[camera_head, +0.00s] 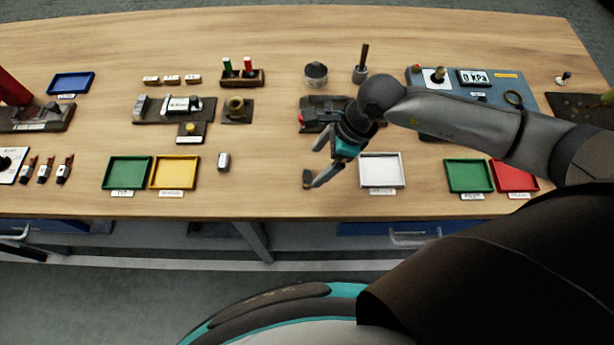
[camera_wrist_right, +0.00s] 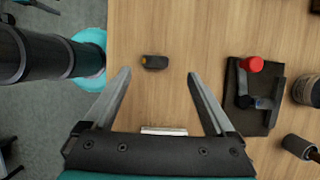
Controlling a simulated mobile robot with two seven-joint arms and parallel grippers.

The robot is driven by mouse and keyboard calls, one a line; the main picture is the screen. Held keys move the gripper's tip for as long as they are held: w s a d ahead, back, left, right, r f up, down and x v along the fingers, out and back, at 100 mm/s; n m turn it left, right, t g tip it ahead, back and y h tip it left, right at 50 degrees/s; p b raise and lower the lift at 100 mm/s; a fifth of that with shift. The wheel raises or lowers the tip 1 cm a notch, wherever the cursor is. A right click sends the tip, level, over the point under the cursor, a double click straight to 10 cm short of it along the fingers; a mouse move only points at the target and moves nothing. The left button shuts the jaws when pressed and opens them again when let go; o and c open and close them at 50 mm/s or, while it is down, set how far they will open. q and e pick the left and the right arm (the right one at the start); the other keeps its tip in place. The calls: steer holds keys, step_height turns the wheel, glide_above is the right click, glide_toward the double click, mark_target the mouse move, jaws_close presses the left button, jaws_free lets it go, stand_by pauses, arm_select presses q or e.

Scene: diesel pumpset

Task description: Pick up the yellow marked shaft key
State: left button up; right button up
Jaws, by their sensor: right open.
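The shaft key is a small dark block with a yellow mark. In the right wrist view the key (camera_wrist_right: 155,62) lies on the wooden bench, just beyond the fingertips and between their lines. In the head view a small dark block (camera_head: 307,180), seemingly this key, lies near the bench's front edge beside one fingertip. My right gripper (camera_head: 317,164) reaches in from the right, low over the bench. It is open and empty, with its fingers (camera_wrist_right: 158,75) spread wide in the right wrist view. My left gripper is not in view.
A dark fixture with a red knob (camera_wrist_right: 252,64) stands close to the gripper. A white tray (camera_head: 381,186) is right of the gripper. The bench around the key is clear.

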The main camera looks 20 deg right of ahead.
mark_target(309, 178)
steer(key=x, duration=0.5)
steer(key=shift+s+f, duration=0.15)
steer(key=shift+s, duration=0.2)
jaws_close()
stand_by(0.4)
